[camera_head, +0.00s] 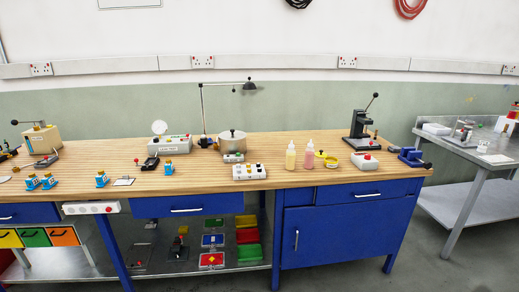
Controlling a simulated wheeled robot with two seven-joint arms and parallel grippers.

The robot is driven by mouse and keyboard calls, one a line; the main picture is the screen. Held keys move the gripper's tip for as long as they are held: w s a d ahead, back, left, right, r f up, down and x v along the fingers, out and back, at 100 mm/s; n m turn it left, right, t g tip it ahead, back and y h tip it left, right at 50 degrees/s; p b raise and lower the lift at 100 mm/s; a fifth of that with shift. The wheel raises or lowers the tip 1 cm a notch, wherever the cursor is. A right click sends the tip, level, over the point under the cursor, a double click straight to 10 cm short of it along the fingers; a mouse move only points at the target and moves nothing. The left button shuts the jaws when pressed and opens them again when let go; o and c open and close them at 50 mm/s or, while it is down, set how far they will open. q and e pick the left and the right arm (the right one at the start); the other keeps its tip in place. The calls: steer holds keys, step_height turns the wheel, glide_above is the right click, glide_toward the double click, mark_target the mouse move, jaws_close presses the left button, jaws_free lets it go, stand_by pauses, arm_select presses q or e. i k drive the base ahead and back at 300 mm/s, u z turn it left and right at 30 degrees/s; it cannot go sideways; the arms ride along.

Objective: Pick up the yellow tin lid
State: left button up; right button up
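Two small yellow items stand close together on the wooden workbench, right of the pink bottle. The front one (331,161) is a low round yellow piece with a ring-like rim. A smaller yellow piece (320,154) sits just behind and to its left. One of them looks like the yellow tin lid, but at this size I cannot tell which is lid and which is tin. Neither of my grippers shows in the head view.
Cream (290,157) and pink (308,156) bottles stand left of the yellow items. A white box with a red button (365,161) is to the right, a black press (360,128) behind it. The bench front (330,178) below the yellow items is clear.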

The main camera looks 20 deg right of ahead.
mark_target(320, 154)
steer(key=z, duration=1.1)
steer(key=i, duration=1.2)
steer(key=z, duration=0.65)
